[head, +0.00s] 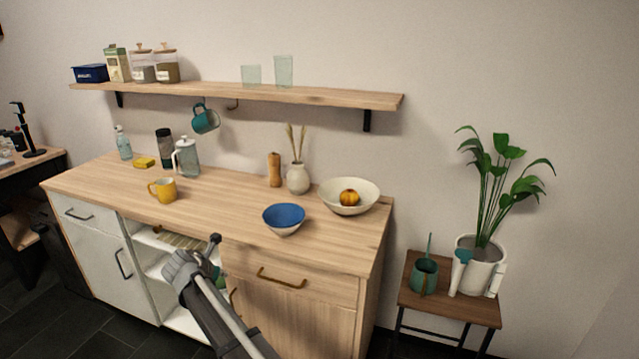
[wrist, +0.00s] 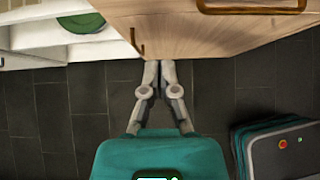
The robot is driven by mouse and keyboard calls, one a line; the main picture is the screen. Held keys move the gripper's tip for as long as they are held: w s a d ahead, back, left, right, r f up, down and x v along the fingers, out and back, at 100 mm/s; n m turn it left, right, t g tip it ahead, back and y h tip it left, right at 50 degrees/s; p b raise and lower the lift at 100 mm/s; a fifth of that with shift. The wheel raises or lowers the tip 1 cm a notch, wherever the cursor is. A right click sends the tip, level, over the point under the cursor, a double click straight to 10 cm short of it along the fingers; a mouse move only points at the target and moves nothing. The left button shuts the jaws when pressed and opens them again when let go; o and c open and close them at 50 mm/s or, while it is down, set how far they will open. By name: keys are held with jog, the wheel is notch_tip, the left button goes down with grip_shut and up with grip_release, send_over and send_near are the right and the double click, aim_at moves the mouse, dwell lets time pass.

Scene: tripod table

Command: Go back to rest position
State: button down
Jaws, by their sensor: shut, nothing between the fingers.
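My gripper (wrist: 156,64) shows in the wrist view with its two grey fingers together and nothing between them. It is in front of the wooden cabinet front (wrist: 190,30), with dark floor tiles behind the fingers. In the head view my arm reaches up from the bottom edge to the front of the counter, below the worktop. The fingers are hidden there behind my arm.
The wooden counter (head: 235,200) holds a yellow mug (head: 163,190), a blue bowl (head: 284,219) and a cream bowl (head: 336,203). A side table (head: 440,307) with a potted plant (head: 480,270) stands right. Dark floor (wrist: 85,115) is open below my gripper.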

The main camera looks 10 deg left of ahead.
jog(key=w+d+f+m+g+h, duration=0.15)
jog(key=d+m, duration=0.25)
jog(key=d, duration=0.5)
jog(key=w+d+f+m+g, duration=0.15)
jog(key=d+m, duration=0.25)
jog(key=d, duration=0.5)
jog(key=m+g, duration=0.2)
jog(key=m, duration=0.6)
send_near(337, 294)
jog(key=s+d+f, duration=0.2)
jog(key=d+f, duration=0.1)
jog(key=s+d+f+m+g+y, duration=0.1)
jog(key=s+d+m, duration=0.45)
jog(key=d, duration=0.25)
jog(key=s+d+m+g+y, duration=0.1)
jog(key=s+d+m+g, duration=0.1)
jog(key=s+d+m, duration=0.5)
jog(key=s+d+f+m+g+y, duration=0.1)
jog(key=d+m, duration=0.4)
jog(key=d, duration=0.5)
notch_tip(337, 294, up, 16)
jog(key=p, duration=1.5)
jog(key=shift+d+f+p, duration=0.2)
jog(key=shift+f+p, duration=0.05)
jog(key=shift+p, duration=0.05)
jog(key=shift+s+m, duration=0.1)
jog(key=shift+m, duration=0.15)
